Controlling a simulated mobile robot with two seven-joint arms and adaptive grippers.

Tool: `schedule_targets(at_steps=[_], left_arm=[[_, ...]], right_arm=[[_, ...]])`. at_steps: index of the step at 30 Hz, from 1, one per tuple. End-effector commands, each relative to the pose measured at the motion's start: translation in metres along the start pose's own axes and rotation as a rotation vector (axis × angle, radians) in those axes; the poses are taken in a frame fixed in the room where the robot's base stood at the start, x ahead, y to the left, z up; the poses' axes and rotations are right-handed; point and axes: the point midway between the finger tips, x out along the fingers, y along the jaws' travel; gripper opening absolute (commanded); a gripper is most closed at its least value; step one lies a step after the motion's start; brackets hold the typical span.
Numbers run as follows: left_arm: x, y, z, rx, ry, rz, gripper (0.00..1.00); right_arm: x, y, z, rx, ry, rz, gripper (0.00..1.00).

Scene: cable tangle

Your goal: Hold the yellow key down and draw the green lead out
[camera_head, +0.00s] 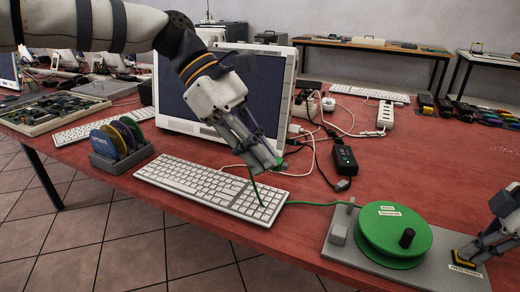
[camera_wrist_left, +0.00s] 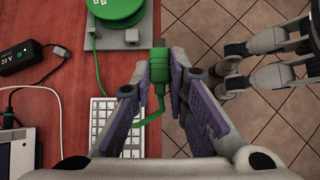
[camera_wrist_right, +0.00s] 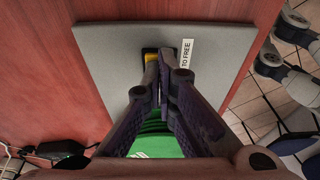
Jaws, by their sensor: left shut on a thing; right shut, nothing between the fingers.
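My left gripper (camera_head: 272,166) is shut on the green plug (camera_wrist_left: 158,72) of the green lead, above the keyboard's right end. The green lead (camera_head: 310,204) hangs from the plug to the keyboard and runs across the table to the green reel (camera_head: 400,217). The reel sits on a grey base plate (camera_head: 345,258). My right gripper (camera_head: 468,250) is shut and empty, its tips at the yellow key (camera_wrist_right: 150,53) at the plate's right end. The tips partly cover the key and appear to touch it; how far it is pressed cannot be told.
A white keyboard (camera_head: 190,184) lies under the left gripper, with a monitor (camera_head: 178,102) behind. A black power brick (camera_head: 344,159) and loose cables lie right of the monitor. A disc rack (camera_head: 112,157) stands left. The red table is clear behind the reel.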

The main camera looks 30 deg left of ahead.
Motion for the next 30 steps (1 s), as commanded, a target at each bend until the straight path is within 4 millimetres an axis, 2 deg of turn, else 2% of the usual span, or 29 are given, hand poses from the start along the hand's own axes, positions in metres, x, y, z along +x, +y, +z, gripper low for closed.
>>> schedule_targets(at_steps=[1,30], left_arm=[[-0.002,-0.002,-0.002,-0.001,-0.001,-0.001,0.00],[-0.064,-0.060,-0.017,-0.002,-0.003,-0.003,0.00]], right_arm=[[0.010,-0.004,0.002,0.001,-0.002,-0.019,0.00],[0.010,-0.004,0.002,0.001,-0.002,-0.019,0.00]])
